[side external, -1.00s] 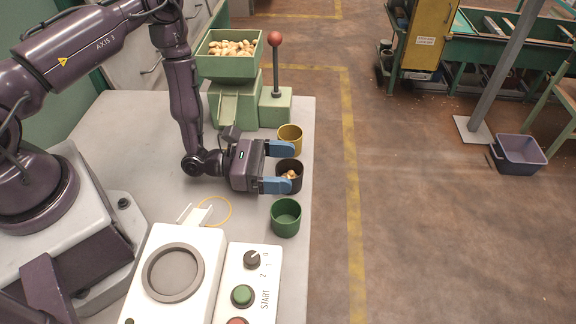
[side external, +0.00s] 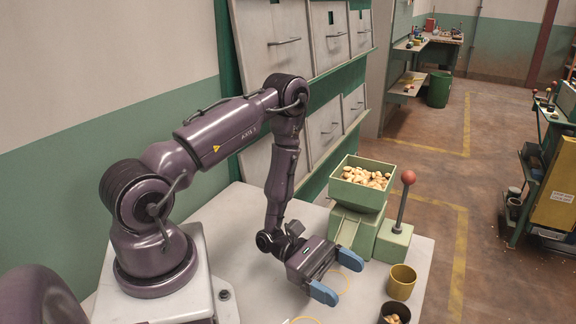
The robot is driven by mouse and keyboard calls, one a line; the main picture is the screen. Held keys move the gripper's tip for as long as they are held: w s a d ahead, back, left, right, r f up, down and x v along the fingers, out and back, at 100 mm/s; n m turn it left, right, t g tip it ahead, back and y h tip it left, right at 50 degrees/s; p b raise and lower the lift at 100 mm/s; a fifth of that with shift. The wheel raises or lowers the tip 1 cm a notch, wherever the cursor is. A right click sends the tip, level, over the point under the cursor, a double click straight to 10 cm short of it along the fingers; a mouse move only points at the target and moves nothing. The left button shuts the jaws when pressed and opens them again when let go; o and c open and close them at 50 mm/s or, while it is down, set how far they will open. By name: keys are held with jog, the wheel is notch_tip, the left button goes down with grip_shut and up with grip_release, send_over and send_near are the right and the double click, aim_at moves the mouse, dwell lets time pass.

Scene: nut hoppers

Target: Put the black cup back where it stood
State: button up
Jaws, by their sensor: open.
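The black cup (side external: 397,308) stands at the bottom edge of the picture with some nuts in it, and its lower part is cut off by the frame. It is in front of the yellow cup (side external: 402,283). My gripper (side external: 337,277) is open and empty, low over the table, to the left of both cups. Its two blue fingers are apart from the black cup.
A green hopper (side external: 357,196) full of nuts stands behind my gripper, with a red-knobbed lever (side external: 403,205) to its right. The table's right edge runs close beside the cups. Grey cabinets (side external: 300,45) line the wall behind.

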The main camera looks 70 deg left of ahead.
jog(key=s+d+r+m+g+y, duration=0.2)
jog(key=s+r+m+g, duration=0.1)
jog(key=r+m+g, duration=0.4)
jog(key=s+d+r+m+g+y, duration=0.1)
jog(key=s+r+m+g+y, duration=0.15)
jog(key=r+m+g, duration=0.5)
jog(key=s+a+r+m+t+y, duration=0.2)
jog(key=a+r+m+t+y, duration=0.1)
jog(key=r+m+t+y, duration=0.1)
jog(key=s+a+r+m+t+y, duration=0.3)
jog(key=a+r+m+t+y, duration=0.1)
jog(key=r, duration=0.5)
jog(key=shift+r+m+t+y, duration=0.2)
jog(key=shift+m+t+y, duration=0.35)
jog(key=shift+t+y, duration=0.55)
